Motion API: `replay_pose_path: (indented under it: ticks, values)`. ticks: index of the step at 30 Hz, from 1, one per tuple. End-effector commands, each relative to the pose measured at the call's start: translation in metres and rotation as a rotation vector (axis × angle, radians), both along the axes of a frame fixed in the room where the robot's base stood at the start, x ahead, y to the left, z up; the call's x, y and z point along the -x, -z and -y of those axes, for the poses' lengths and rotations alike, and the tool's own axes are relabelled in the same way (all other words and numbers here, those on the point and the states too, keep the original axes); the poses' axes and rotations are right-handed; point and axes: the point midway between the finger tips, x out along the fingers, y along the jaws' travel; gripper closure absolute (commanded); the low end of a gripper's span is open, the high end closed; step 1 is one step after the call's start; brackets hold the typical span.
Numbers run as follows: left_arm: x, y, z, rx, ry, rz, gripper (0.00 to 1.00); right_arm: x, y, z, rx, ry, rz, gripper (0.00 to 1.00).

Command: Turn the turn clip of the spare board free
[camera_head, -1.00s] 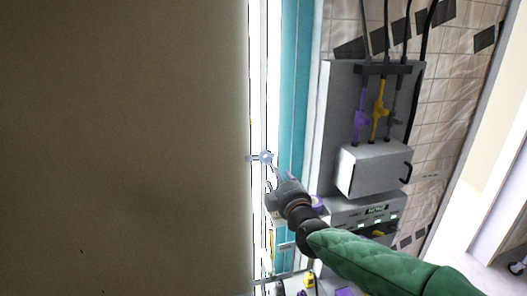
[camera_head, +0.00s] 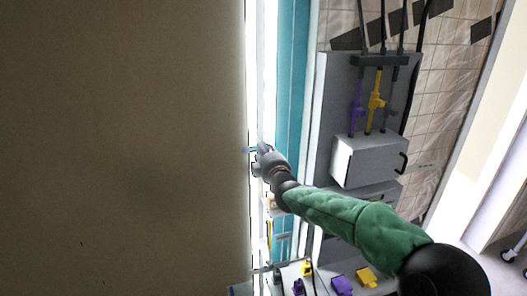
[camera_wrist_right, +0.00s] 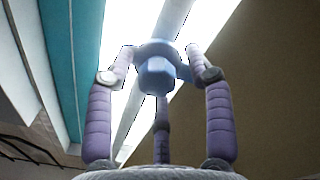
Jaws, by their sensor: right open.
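The turn clip is a small pale blue piece; in the head view only its end (camera_head: 248,150) shows at the right edge of a large brown board (camera_head: 120,150). In the right wrist view the turn clip (camera_wrist_right: 157,76) shows with a hex-shaped middle. My right gripper (camera_head: 263,151) is at the clip and covers most of it in the head view. In the wrist view the right gripper (camera_wrist_right: 162,60) is open, with its purple fingers around the clip; whether they touch it I cannot tell. My left gripper is not in view.
A grey cabinet with a white box (camera_head: 368,160) and purple and yellow cable fittings (camera_head: 376,98) stands to the right. A teal strip (camera_head: 292,90) runs beside the bright gap. Yellow and purple pieces (camera_head: 342,286) lie at the bottom.

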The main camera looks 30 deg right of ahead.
Motion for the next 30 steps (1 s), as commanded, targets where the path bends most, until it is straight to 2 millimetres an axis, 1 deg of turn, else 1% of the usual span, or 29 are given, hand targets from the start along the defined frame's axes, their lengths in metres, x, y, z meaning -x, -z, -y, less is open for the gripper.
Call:
replay_pose_path:
  ticks: [6, 7, 8, 9, 11, 12, 13, 23, 30]
  values:
    - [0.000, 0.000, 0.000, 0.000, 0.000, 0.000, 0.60, 0.000, 0.000, 0.000, 0.000, 0.000, 0.000, 0.47]
    - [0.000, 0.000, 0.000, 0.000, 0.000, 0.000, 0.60, 0.000, 0.000, 0.000, 0.000, 0.000, 0.000, 0.49]
    - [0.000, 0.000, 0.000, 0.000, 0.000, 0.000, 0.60, 0.000, 0.000, 0.000, 0.000, 0.000, 0.000, 0.58]
    - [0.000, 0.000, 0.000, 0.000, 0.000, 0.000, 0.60, 0.000, 0.000, 0.000, 0.000, 0.000, 0.000, 0.69]
    - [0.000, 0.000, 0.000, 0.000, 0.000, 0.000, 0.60, 0.000, 0.000, 0.000, 0.000, 0.000, 0.000, 0.86]
    - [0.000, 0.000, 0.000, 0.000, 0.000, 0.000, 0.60, 0.000, 0.000, 0.000, 0.000, 0.000, 0.000, 0.97]
    - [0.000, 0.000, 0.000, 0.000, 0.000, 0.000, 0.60, 0.000, 0.000, 0.000, 0.000, -0.001, 0.001, 1.00]
    - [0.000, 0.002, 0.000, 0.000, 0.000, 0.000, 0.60, 0.000, -0.001, -0.001, -0.015, -0.001, 0.007, 1.00]
    - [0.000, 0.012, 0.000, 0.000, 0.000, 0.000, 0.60, 0.000, -0.001, -0.001, -0.113, -0.002, 0.033, 1.00]
